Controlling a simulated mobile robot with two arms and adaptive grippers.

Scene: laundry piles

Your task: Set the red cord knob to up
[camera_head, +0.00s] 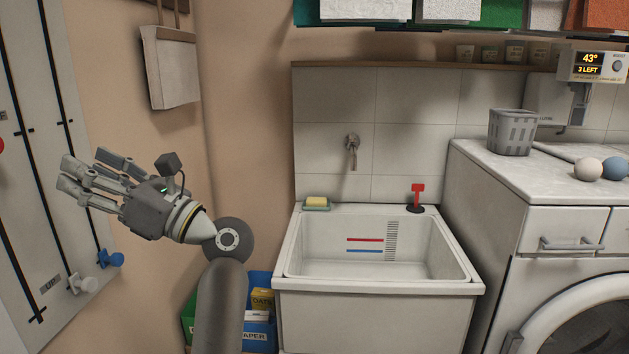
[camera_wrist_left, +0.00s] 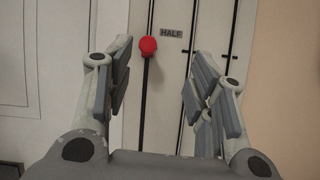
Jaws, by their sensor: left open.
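The red cord knob (camera_wrist_left: 148,46) shows in the left wrist view on a dark vertical line of the white wall board (camera_wrist_left: 205,18), left of a label reading HALF (camera_wrist_left: 171,33). In the head view only a sliver of the red knob (camera_head: 2,146) shows at the left edge. My left gripper (camera_head: 78,172) is open and empty in front of the board, fingers pointing left. In the left wrist view the knob lies beyond and between the open fingers (camera_wrist_left: 155,82), nearer the left one, apart from both. My right gripper is not in view.
A white knob (camera_head: 86,285) and a blue knob (camera_head: 111,259) sit low on the board. A sink (camera_head: 378,285) with a small red-handled stopper (camera_head: 417,196) stands to the right. Boxes (camera_head: 262,300) stand behind my arm. A white panel (camera_head: 170,68) hangs above.

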